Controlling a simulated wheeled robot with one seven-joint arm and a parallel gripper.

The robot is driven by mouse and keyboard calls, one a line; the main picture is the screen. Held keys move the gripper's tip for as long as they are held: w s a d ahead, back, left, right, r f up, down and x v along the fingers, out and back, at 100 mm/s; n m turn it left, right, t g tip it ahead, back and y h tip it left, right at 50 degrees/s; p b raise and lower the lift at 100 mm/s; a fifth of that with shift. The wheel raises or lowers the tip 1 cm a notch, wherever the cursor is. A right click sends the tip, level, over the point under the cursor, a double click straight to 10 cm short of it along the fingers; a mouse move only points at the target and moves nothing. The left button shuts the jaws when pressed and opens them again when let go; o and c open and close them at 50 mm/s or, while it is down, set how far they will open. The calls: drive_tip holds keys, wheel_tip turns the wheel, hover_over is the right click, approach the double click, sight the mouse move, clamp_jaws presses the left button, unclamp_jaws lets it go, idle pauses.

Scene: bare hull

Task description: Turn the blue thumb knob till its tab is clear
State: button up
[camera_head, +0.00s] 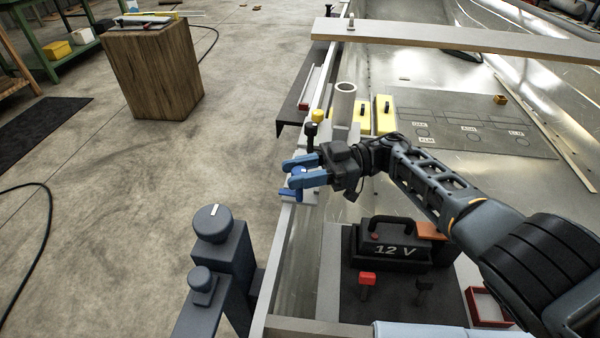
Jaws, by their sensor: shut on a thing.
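The blue thumb knob (298,189) sits on a pale block on the hull's left rim, in the middle of the head view. A darker blue part of it sticks out to the left, below my fingers. My gripper (295,171) reaches in from the right with its light blue fingers around the top of the knob, shut on it. The fingers cover most of the knob. I cannot tell from this view how the tab stands against its surroundings.
A pale upright tube (343,104), a yellow knob (318,115) and yellow blocks (384,113) stand just behind my gripper. A black 12 V battery (393,246) is in front inside the hull. A plank (450,38) crosses the hull farther back.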

drive_tip(key=shift+a, duration=0.1)
drive_tip(key=o, duration=0.9)
drive_tip(key=shift+o, duration=0.2)
drive_tip(key=b+v, duration=0.3)
drive_tip(key=v, duration=0.4)
drive_tip(key=shift+w+d, duration=0.15)
drive_tip(key=shift+d, duration=0.2)
